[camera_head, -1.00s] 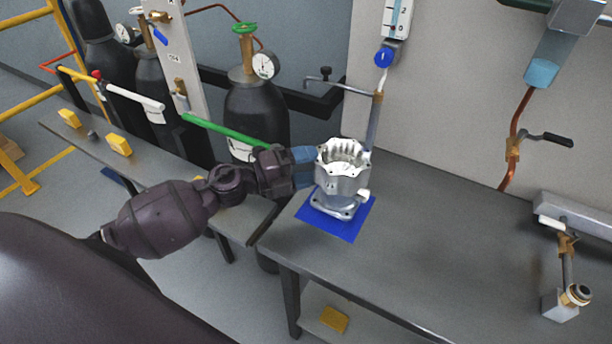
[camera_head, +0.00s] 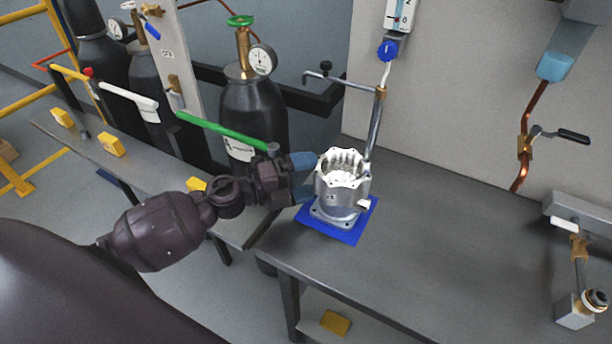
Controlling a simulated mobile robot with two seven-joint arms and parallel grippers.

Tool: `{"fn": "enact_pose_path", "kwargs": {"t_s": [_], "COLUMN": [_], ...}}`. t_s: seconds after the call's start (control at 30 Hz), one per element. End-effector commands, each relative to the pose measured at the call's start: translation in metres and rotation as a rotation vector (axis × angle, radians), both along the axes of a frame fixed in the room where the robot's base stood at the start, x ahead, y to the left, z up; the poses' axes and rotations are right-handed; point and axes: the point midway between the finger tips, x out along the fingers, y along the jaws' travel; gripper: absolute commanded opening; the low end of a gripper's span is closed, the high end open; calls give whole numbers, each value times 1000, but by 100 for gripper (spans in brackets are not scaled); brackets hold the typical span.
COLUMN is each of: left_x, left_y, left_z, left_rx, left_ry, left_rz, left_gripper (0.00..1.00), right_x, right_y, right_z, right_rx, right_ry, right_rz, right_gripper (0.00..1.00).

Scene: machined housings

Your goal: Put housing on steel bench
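The housing (camera_head: 342,185) is a silvery machined casting with a scalloped open top and a flanged foot. It stands upright on a blue mat (camera_head: 345,235) at the left end of the grey steel bench (camera_head: 440,250). My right gripper is not in view.
A bent pipe (camera_head: 375,125) rises behind the housing. A fitting on a block (camera_head: 575,310) stands at the bench's right. The middle of the bench is clear. Dark gas cylinders (camera_head: 255,110) and a lower bench (camera_head: 150,180) with yellow blocks lie left.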

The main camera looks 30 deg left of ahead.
Motion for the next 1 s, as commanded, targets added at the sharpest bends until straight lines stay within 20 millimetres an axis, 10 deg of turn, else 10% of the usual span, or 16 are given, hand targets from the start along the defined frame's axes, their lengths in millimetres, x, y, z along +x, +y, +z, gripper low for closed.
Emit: {"fn": "enact_pose_path", "kwargs": {"t_s": [1.0], "left_x": [-80], "left_y": [78], "left_z": [1], "left_rx": [1], "left_ry": [2], "left_rz": [1], "left_gripper": [89], "right_x": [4], "right_y": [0], "right_z": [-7], "right_rx": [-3], "right_ry": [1], "right_rz": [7], "right_gripper": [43]}}
